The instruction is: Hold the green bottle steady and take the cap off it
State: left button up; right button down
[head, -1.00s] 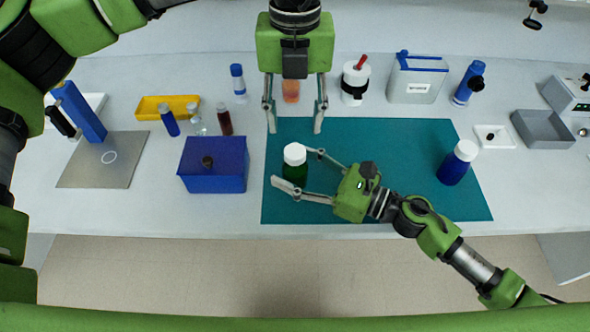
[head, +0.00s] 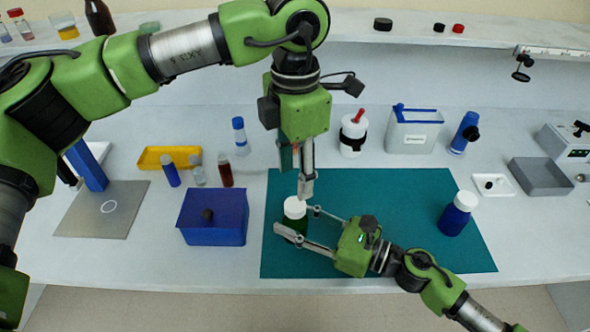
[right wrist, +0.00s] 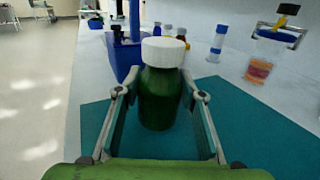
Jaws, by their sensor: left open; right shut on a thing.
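The green bottle (right wrist: 161,98) with its white cap (right wrist: 163,51) stands upright on the teal mat (head: 380,200). In the head view the white cap (head: 295,208) shows just below my left gripper, and the bottle is partly hidden. My right gripper (head: 296,223) is shut on the bottle's body from the right; in the right wrist view its fingers lie on both sides of the bottle. My left gripper (head: 304,190) points down, open and empty, its fingertips just above and slightly right of the cap. Its fingers overlap in this view.
A blue box (head: 214,222) stands left of the mat. A blue bottle with a white cap (head: 457,214) stands on the mat's right part. Small vials, a yellow tray (head: 165,157) and a white container (head: 413,132) stand behind. The mat's middle is clear.

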aim_at(295, 204)
pick_arm(q)
jog(key=m, duration=2.7)
jog(key=shift+f+m, duration=0.3)
jog(key=shift+m, duration=0.1)
notch_tip(295, 204, down, 7)
jog(key=shift+f, duration=0.2)
